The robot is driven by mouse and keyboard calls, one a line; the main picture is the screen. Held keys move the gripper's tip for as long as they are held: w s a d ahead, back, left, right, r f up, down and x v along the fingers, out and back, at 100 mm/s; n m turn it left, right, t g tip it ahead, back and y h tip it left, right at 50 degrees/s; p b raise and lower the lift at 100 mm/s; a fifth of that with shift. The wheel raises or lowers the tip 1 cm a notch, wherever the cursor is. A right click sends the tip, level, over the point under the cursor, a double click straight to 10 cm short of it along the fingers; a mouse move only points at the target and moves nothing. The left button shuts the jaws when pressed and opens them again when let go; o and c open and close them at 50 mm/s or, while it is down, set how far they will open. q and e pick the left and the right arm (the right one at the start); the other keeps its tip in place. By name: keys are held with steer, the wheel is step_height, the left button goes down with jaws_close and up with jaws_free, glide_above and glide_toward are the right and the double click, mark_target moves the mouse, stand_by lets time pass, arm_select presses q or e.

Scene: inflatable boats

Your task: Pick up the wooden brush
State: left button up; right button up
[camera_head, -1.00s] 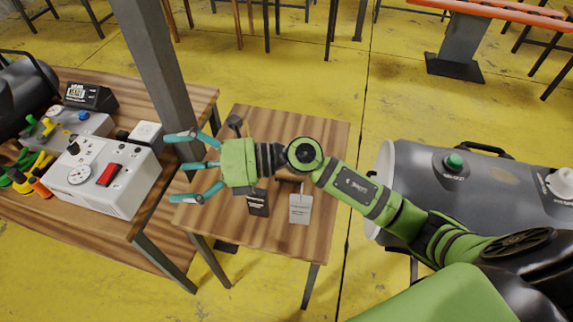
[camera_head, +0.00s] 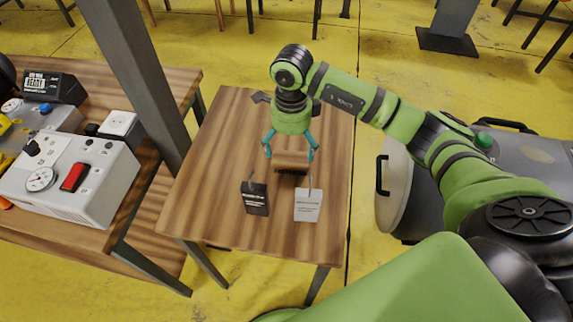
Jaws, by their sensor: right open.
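The wooden brush (camera_head: 291,162) lies on the small wooden table, a brown block with dark bristles along its near edge. My right gripper (camera_head: 290,153) is above it, pointing down, with its teal fingers spread open. One finger shows to the left of the brush and one to the right, close to its far side. I cannot tell whether they touch it. The palm hides part of the table behind the brush. My left gripper does not show.
A black tag (camera_head: 256,199) and a white tag (camera_head: 307,206) lie in front of the brush. A dark tool (camera_head: 261,97) shows behind the gripper. The small table (camera_head: 215,150) is bare on its left.

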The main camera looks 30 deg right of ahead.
mark_target(291, 161)
steer(key=shift+f, duration=0.7)
steer(key=shift+f+p, duration=0.75)
steer(key=shift+p, duration=0.05)
step_height(291, 161, down, 4)
steer(key=shift+w+d+r+p, duration=0.1)
steer(key=shift+w+p, duration=0.05)
steer(key=shift+p, duration=0.55)
steer(key=shift+f, duration=0.4)
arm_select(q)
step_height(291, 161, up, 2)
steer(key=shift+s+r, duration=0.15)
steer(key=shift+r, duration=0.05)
arm_select(e)
steer(key=shift+c, duration=0.4)
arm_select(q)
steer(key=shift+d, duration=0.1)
arm_select(e)
steer(key=c, duration=1.2)
